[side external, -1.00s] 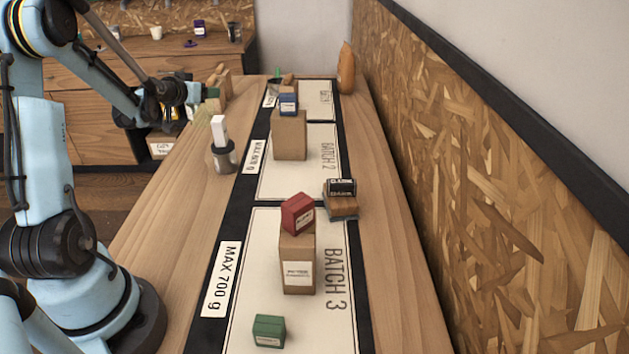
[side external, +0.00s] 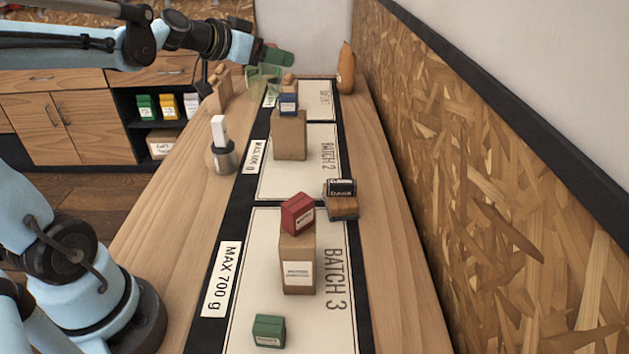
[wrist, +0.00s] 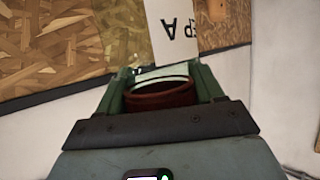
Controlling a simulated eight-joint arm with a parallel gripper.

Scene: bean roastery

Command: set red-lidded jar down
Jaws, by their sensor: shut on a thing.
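My gripper (side external: 270,66) has green fingers and is over the far end of the bench in the side external view. In the wrist view my gripper (wrist: 160,84) is shut around a round, dark red piece with a pale, glassy rim, which I take to be the red-lidded jar (wrist: 162,95). Much of the jar is hidden by the gripper body. In the side view I cannot make out the jar. Whether it touches anything below cannot be told.
A long mat (side external: 225,325) with marked batch areas runs along the bench. A blue box (side external: 288,104) tops a brown block (side external: 289,136); a red box (side external: 297,213) tops another (side external: 298,265). An orange-brown bottle shape (side external: 346,68) stands far right. A chipboard wall (side external: 480,190) borders the right.

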